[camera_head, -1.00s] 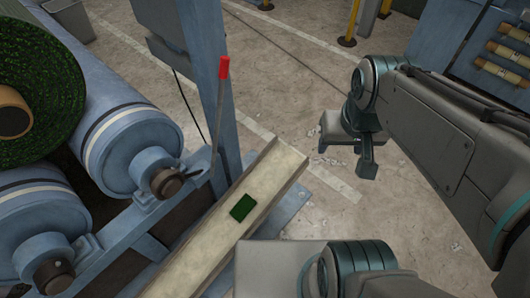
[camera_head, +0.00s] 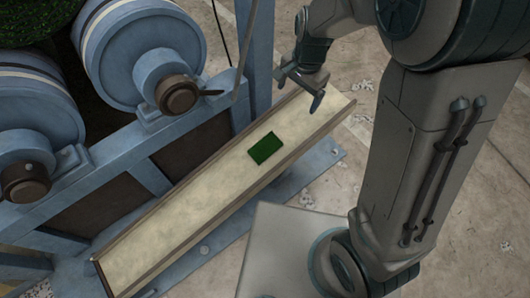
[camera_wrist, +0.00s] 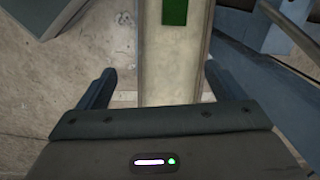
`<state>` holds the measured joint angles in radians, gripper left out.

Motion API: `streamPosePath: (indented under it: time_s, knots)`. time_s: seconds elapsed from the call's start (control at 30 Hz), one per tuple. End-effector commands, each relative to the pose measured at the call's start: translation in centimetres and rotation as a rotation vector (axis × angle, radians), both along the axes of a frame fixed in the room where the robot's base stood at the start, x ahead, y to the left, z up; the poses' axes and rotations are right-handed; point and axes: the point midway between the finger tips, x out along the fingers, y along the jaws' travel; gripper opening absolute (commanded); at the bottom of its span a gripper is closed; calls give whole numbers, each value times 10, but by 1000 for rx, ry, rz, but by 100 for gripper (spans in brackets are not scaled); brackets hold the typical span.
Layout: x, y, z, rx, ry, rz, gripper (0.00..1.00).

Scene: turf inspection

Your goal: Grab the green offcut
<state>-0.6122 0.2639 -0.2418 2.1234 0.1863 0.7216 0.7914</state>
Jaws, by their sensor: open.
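The green offcut (camera_head: 266,148) is a small dark green rectangle lying flat in a long pale tray (camera_head: 190,207) with raised edges. It also shows at the top of the wrist view (camera_wrist: 175,12), ahead of my gripper. My gripper (camera_head: 299,88) is above the far end of the tray, up and to the right of the offcut, apart from it. In the wrist view, my gripper's two fingers (camera_wrist: 164,92) stand wide apart with the tray between them and nothing held.
Blue rollers (camera_head: 143,60) and their blue frame (camera_head: 262,60) stand along the tray's left side, with an upright post near its far end. A blue base plate (camera_head: 290,182) lies under the tray. Concrete floor (camera_head: 358,120) is open to the right.

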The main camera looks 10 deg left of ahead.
Motion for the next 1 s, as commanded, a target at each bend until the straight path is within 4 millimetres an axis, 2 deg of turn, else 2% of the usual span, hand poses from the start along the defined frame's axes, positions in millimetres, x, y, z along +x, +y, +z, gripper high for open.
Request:
streamPosePath:
  time_s: [0.03,0.1,0.23,0.3,0.43,0.57,0.8,1.0]
  knots:
    - [3,13,-43,-14,12,-20,89]
    - [6,28,-74,-29,22,-57,89]
    - [10,48,-117,-52,28,-110,89]
    - [11,56,-132,-61,29,-132,89]
    - [12,63,-148,-71,29,-153,89]
    - [12,64,-166,-74,29,-160,89]
    - [12,64,-213,-73,30,-159,89]
    - [12,65,-232,-72,28,-158,89]
